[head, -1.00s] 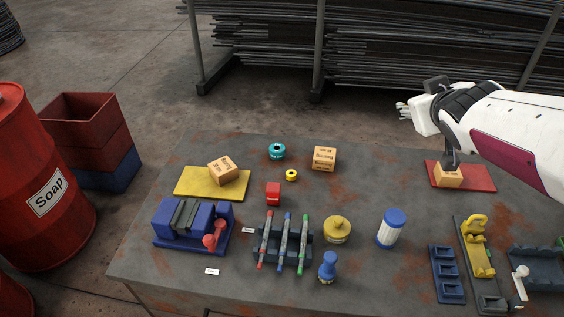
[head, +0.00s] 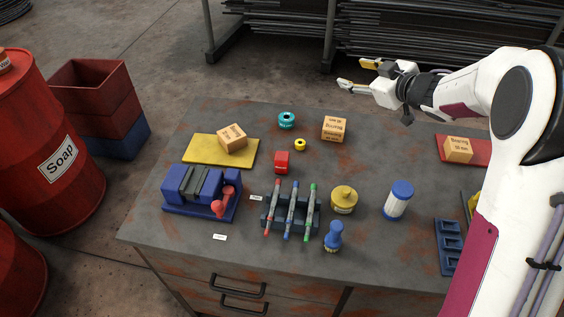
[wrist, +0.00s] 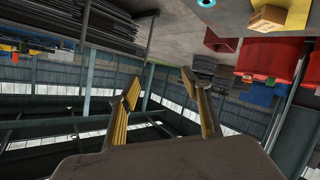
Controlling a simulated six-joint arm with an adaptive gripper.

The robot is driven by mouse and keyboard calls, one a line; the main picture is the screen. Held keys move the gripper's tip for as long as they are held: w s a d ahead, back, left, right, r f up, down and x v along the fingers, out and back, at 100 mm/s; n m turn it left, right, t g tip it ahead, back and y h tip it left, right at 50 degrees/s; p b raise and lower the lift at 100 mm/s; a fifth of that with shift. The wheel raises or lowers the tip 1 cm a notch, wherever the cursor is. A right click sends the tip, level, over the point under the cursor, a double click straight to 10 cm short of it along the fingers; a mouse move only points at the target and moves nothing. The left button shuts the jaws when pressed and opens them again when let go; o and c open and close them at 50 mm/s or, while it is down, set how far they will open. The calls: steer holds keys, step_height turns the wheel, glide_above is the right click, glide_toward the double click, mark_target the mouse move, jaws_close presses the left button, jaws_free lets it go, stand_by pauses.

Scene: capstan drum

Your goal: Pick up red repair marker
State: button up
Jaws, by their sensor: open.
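The red repair marker (head: 273,207) lies in a dark rack (head: 290,217) near the front middle of the table, beside a blue marker (head: 290,210) and a green marker (head: 309,212). My gripper (head: 353,73) is open and empty in the head view, raised above the back of the table, well up and to the right of the markers. In the wrist view my gripper (wrist: 160,105) shows two yellow-padded fingers spread apart with nothing between them. The markers are not visible in the wrist view.
A blue vise (head: 200,190) stands left of the rack. A yellow round container (head: 344,199), a blue stamp-like piece (head: 333,238) and a blue-capped white jar (head: 398,200) stand to its right. A red block (head: 282,162) lies behind. A box (head: 458,150) rests on the red mat (head: 483,151).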

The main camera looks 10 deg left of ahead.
steer(key=s+a+f+n+g+y, duration=0.35)
steer(key=a+f+g, duration=0.2)
steer(key=f, duration=0.55)
steer(key=n+g+y, duration=0.2)
steer(key=g+y, duration=0.1)
steer(key=g, duration=0.2)
glide_toward(285, 156)
steer(key=shift+w+a+f+h, duration=0.1)
steer(key=shift+w+a+h, duration=0.15)
steer(key=shift+a, duration=0.4)
steer(key=shift+s+f+g, duration=0.25)
steer(key=shift+s+f, duration=0.05)
steer(key=shift+s, duration=0.1)
steer(key=shift+x, duration=1.35)
steer(key=shift+a+r, duration=0.1)
steer(key=shift+a, duration=0.05)
steer(key=shift+w+r+x, duration=0.1)
steer(key=shift+w+x, duration=0.05)
steer(key=shift+x, duration=1.1)
steer(key=shift+w+r+x, duration=0.15)
steer(key=shift+x, duration=1.05)
steer(key=shift+a, duration=0.1)
